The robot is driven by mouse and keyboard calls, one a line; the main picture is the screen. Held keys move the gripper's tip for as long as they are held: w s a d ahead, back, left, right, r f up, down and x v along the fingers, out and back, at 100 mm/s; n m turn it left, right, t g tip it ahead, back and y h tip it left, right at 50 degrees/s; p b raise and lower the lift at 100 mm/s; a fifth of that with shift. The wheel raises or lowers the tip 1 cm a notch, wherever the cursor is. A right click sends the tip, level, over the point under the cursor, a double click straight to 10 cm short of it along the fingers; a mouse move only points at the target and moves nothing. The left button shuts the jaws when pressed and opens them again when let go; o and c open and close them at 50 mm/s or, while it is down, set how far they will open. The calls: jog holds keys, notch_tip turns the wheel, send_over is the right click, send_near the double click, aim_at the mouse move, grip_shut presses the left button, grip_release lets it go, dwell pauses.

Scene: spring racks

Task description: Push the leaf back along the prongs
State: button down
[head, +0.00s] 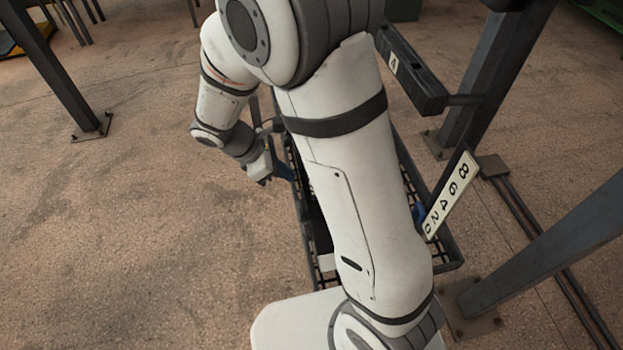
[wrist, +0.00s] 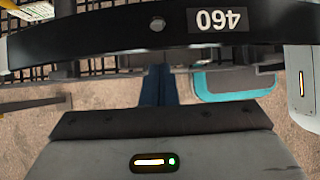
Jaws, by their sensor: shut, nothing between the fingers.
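My gripper (wrist: 158,72) is shut and empty. Its blue fingers point at the leaf's near edge; their tips meet that edge in the picture, and I cannot tell whether they touch it. In the head view my gripper (head: 268,181) is low at the left side of a dark mesh rack. My arm hides most of the rack there, and I cannot make out the prongs clearly.
The mesh rack (head: 303,225) stands on the brown floor. A white scale plate (head: 452,195) with numbers rises at its right. A dark beam labelled 4 (head: 410,70) and steel posts (head: 500,75) stand on the right. The floor at left is mostly open.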

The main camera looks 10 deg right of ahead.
jog(key=shift+d, duration=6.5)
jog(key=shift+s+a+p, duration=0.1)
jog(key=shift+a+p, duration=0.25)
jog(key=shift+a, duration=2.7)
jog(key=s+d+r+m+t+y, duration=0.2)
jog(key=s+r+m+y, duration=0.4)
jog(key=s+r+m, duration=0.6)
jog(key=shift+r+m+t+y, duration=0.5)
jog(key=shift+r+m, duration=1.1)
jog(key=shift+m, duration=1.2)
